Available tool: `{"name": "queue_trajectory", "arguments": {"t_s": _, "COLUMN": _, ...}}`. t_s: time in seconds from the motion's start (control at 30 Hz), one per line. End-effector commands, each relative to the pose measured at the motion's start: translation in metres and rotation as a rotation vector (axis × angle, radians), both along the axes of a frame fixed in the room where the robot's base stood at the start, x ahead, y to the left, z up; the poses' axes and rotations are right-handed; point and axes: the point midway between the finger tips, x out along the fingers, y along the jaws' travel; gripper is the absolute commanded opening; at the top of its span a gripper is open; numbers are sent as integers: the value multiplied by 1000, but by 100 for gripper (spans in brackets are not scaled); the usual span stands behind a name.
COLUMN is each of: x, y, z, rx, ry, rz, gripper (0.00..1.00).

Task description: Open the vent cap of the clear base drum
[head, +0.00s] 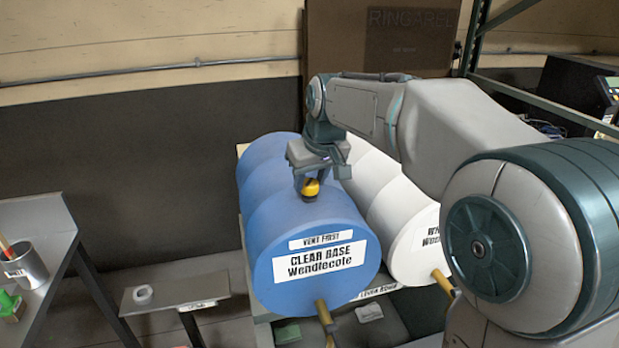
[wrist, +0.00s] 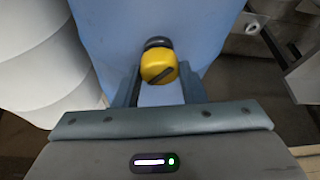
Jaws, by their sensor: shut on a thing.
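The clear base drum (head: 275,240) is a blue drum lying on its side, labelled "CLEAR BASE Wendlecote" and "VENT FIRST" on its front end. Its yellow vent cap (head: 311,188) sits on top near the front, on a dark collar. The cap also shows in the wrist view (wrist: 158,66), with a dark line across its face and the dark collar beside it. My gripper (head: 308,182) comes down from above and is shut on the cap, one finger on each side. The fingers (wrist: 160,88) partly frame the cap in the wrist view.
A white drum (head: 412,240) lies right beside the blue one. Brass taps (head: 323,312) stick out from the drum fronts. A low shelf with a white roll (head: 143,295) and a bench with a metal can (head: 25,266) stand at left. A large brown box is behind.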

Motion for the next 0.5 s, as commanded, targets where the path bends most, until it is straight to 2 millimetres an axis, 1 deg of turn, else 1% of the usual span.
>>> {"name": "queue_trajectory", "arguments": {"t_s": 0.3, "x": 2, "y": -2, "z": 1, "rx": 1, "ry": -1, "rz": 288, "gripper": 14}}
{"name": "queue_trajectory", "arguments": {"t_s": 0.5, "x": 3, "y": -3, "z": 1, "rx": 0, "ry": -3, "rz": 437, "gripper": 14}}
